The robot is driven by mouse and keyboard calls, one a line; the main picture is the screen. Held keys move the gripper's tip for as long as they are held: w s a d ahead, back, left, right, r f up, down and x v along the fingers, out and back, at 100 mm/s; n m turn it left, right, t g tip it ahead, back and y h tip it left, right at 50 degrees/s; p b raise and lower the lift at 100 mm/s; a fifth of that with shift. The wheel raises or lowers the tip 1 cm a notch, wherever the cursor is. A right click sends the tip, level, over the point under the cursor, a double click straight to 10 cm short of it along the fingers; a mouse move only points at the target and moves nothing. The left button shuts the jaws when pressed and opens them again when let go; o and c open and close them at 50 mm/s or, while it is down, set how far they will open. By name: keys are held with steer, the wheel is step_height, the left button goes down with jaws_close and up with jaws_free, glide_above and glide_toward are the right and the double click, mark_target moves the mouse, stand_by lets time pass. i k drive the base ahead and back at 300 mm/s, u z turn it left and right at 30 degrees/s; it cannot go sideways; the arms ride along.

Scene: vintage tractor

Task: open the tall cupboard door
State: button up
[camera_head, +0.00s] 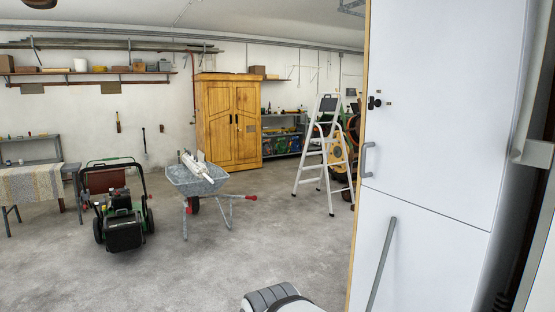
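A tall white cupboard stands close at the right, with an upper door (440,110) and a lower door (430,265) split by a slanting seam. The upper door has a short grey handle (368,160) near its left edge and a small black knob (374,103) above it. A long grey bar handle (382,265) is on the lower door. No open gap shows at the seam. A wooden cupboard (229,122) with two doors, seemingly shut, stands at the back wall. A grey-and-white part of my own body shows at the bottom edge; my gripper's fingers are not visible.
A wheelbarrow (197,180) and a green mower (122,218) stand on the floor at left. A white stepladder (328,155) stands before a tractor at the back. A cloth-covered table (30,185) is at far left. The concrete floor (185,275) in front is clear.

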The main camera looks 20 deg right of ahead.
mark_target(445, 75)
steer(key=z, duration=0.75)
steer(key=i, duration=1.6)
steer(key=z, duration=0.85)
steer(key=k, duration=0.8)
steer(key=z, duration=0.15)
steer(key=i, duration=0.9)
steer(key=u, duration=0.1)
